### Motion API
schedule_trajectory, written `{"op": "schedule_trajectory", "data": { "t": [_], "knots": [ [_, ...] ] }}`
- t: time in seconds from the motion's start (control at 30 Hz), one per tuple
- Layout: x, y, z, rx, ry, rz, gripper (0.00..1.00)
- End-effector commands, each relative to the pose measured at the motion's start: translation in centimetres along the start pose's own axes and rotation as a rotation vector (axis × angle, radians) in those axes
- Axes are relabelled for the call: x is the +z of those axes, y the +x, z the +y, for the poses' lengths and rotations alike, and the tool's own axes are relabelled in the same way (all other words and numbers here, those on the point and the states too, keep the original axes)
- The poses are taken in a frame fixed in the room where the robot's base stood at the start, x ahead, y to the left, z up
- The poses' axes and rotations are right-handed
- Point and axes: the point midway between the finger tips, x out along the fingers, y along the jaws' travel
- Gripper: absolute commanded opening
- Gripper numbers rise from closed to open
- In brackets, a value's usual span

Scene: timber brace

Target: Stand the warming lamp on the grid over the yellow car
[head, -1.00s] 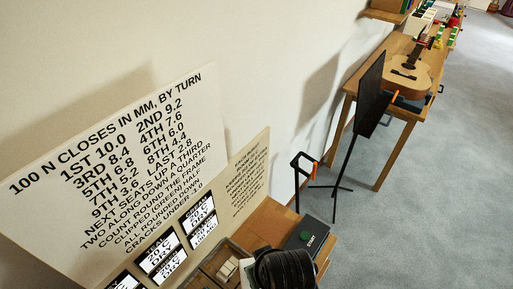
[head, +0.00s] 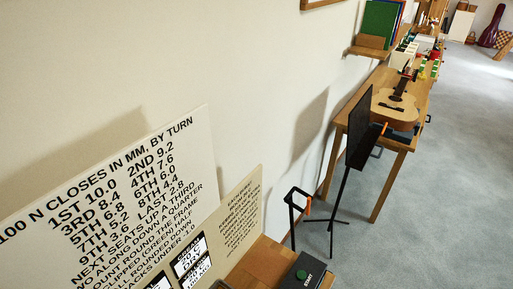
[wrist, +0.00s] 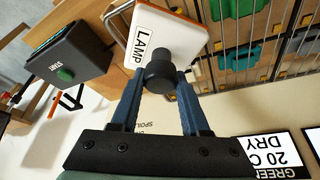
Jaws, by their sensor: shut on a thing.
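My gripper (wrist: 158,100) shows in the wrist view with its two blue fingers shut on the black knob of the warming lamp (wrist: 185,38). The lamp is a white slab with an orange edge and a "LAMP" label, held tilted in this view. Behind it at the upper right is a wire grid (wrist: 277,75) with teal pieces behind its bars. A gap between lamp and grid cannot be judged. I cannot make out a yellow car for certain. Neither the gripper nor the lamp shows in the head view.
A black box with a green START button (head: 302,272) sits on the wooden bench; it also shows in the wrist view (wrist: 66,58). A lettered board (head: 110,200) stands against the wall. A black music stand (head: 362,130) and a table with a guitar (head: 396,107) stand beyond. Grey carpet is clear at right.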

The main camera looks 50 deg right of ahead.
Motion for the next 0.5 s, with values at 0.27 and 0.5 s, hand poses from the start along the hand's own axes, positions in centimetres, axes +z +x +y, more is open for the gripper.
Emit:
{"op": "schedule_trajectory", "data": {
  "t": [0.27, 0.5],
  "knots": [
    [0.06, 0.15, -0.01, 0.000, 0.000, 0.000, 0.75],
    [0.02, 0.05, 0.00, 0.000, 0.000, 0.000, 0.75]
  ]
}}
